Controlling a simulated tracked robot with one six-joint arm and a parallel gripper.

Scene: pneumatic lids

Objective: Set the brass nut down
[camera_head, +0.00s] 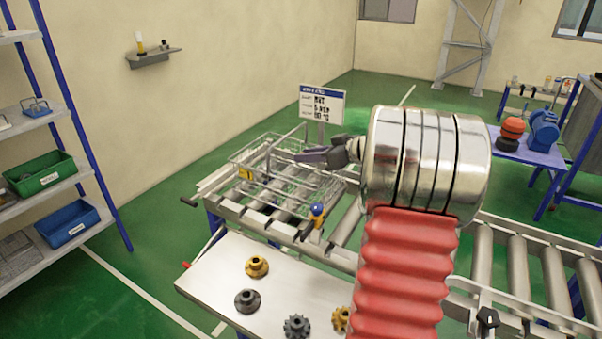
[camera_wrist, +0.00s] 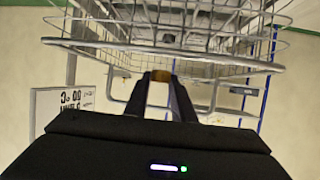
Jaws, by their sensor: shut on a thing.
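My gripper (camera_head: 312,156) reaches left from the end of my arm, above the back right part of a wire basket (camera_head: 262,158). In the wrist view my gripper (camera_wrist: 161,88) is shut on a small brass-coloured piece, the brass nut (camera_wrist: 160,91), seen between the dark fingertips. Only a bit of the nut shows there; in the head view I cannot make it out. The basket's wire rim (camera_wrist: 165,52) and mesh lie just beyond the fingers in the wrist view. Whether the nut touches the basket cannot be told.
The basket sits on a roller conveyor (camera_head: 520,265), with a sign (camera_head: 322,104) behind it. A pale side shelf (camera_head: 215,278) in front holds brass-coloured and grey flanged parts. A blue-knobbed post (camera_head: 317,212) stands on the conveyor's near edge. Blue-framed shelving (camera_head: 75,120) stands left.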

